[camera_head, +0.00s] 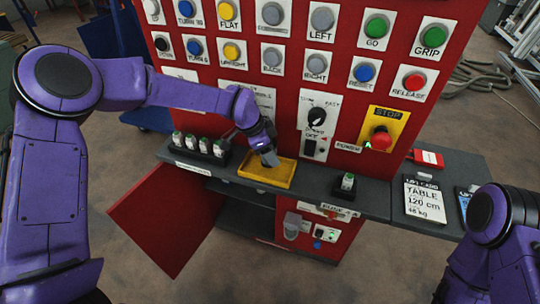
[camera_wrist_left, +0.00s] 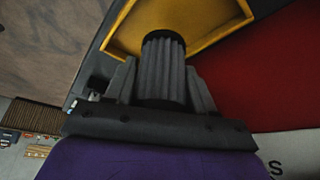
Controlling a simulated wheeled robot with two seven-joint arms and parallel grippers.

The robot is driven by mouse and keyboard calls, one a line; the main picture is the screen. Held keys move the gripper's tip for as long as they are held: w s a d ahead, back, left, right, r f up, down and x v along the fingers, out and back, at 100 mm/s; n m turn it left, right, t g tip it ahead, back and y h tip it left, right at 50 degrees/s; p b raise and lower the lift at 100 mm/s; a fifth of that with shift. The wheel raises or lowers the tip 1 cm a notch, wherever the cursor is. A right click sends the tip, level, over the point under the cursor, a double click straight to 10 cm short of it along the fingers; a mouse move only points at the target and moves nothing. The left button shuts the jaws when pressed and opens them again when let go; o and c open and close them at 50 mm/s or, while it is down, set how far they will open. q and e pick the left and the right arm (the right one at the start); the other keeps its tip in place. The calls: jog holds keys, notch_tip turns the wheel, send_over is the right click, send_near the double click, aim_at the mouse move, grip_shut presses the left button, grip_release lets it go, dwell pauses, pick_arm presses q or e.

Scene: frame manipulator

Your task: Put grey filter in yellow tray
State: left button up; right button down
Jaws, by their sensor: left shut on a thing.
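The grey filter (camera_wrist_left: 163,72) is a ribbed cylinder with a dark end cap. It sits between the two fingers of my left gripper (camera_wrist_left: 163,88), which is shut on it. In the left wrist view the filter's far end overlaps the yellow tray (camera_wrist_left: 205,40). In the head view the yellow tray (camera_head: 265,183) lies on the dark ledge, and my left gripper (camera_head: 269,158) points down over its back part, with the filter low over or in the tray. I cannot tell whether the filter touches the tray floor. My right gripper is out of view; only its purple arm shows at lower right.
A black rack of small bottles (camera_head: 200,148) stands left of the tray. A single bottle in a holder (camera_head: 346,186) stands to its right. The red button panel (camera_head: 290,75) rises behind. A red door (camera_head: 165,215) hangs open below the ledge (camera_head: 375,200).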

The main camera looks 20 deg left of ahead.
pick_arm(q)
notch_tip(320, 180, down, 3)
jog(key=shift+r+p, duration=0.2)
jog(key=shift+p, duration=0.2)
jog(key=shift+s+f+b, duration=0.1)
jog(key=shift+f+b, duration=0.2)
jog(key=o, duration=0.8)
jog(key=shift+c, duration=0.2)
jog(key=shift+r, duration=0.1)
jog(key=shift+r, duration=0.3)
jog(key=b+v, duration=0.2)
jog(key=v, duration=0.9)
jog(key=shift+a+r, duration=0.2)
jog(key=shift+r, duration=0.1)
jog(key=shift+s+f, duration=0.1)
